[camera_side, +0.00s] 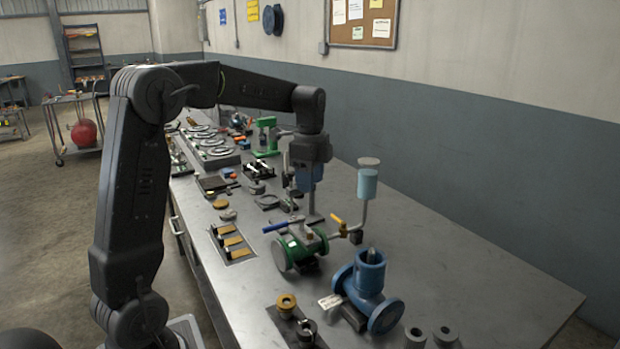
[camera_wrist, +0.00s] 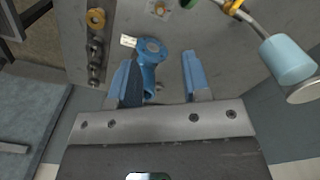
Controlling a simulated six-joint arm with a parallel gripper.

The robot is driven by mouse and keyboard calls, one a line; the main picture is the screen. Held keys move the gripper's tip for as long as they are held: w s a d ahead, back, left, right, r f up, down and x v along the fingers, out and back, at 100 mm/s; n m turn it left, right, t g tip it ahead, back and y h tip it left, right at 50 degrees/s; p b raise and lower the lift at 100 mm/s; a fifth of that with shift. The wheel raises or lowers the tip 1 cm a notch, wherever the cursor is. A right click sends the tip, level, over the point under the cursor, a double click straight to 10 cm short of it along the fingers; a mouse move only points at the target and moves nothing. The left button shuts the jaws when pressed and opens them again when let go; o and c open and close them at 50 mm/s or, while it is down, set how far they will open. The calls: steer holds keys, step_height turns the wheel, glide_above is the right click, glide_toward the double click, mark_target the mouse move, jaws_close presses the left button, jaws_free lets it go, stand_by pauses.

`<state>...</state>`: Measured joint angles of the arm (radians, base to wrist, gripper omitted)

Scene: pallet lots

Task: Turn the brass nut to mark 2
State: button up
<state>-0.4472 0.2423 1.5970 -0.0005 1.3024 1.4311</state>
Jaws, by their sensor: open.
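A brass-coloured ring-shaped part (camera_side: 286,301) sits at the near left end of the bench; it also shows at the top left of the wrist view (camera_wrist: 96,17). A small brass-toned piece (camera_wrist: 160,8) shows at the top edge of the wrist view. I cannot tell which of these is the brass nut, and no numbered mark can be read. My gripper (camera_side: 308,178) hangs above the bench, behind the green valve. In the wrist view its two blue fingers (camera_wrist: 159,59) are apart, with nothing held between them.
A green valve body (camera_side: 299,250) with a blue lever stands below my gripper. A blue flanged valve (camera_side: 368,290) stands nearer the camera. A pipe with a pale blue cup (camera_side: 367,184) rises to the right. The bench's right side (camera_side: 460,290) is clear.

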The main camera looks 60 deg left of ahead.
mark_target(310, 233)
steer(key=shift+c, duration=0.2)
steer(key=shift+c, duration=0.8)
steer(key=shift+n, duration=0.6)
steer(key=shift+c, duration=0.4)
step_height(310, 233, down, 14)
steer(key=n, duration=1)
steer(key=shift+n, duration=0.4)
steer(key=shift+c, duration=0.2)
steer(key=shift+r, duration=0.1)
jaws_close()
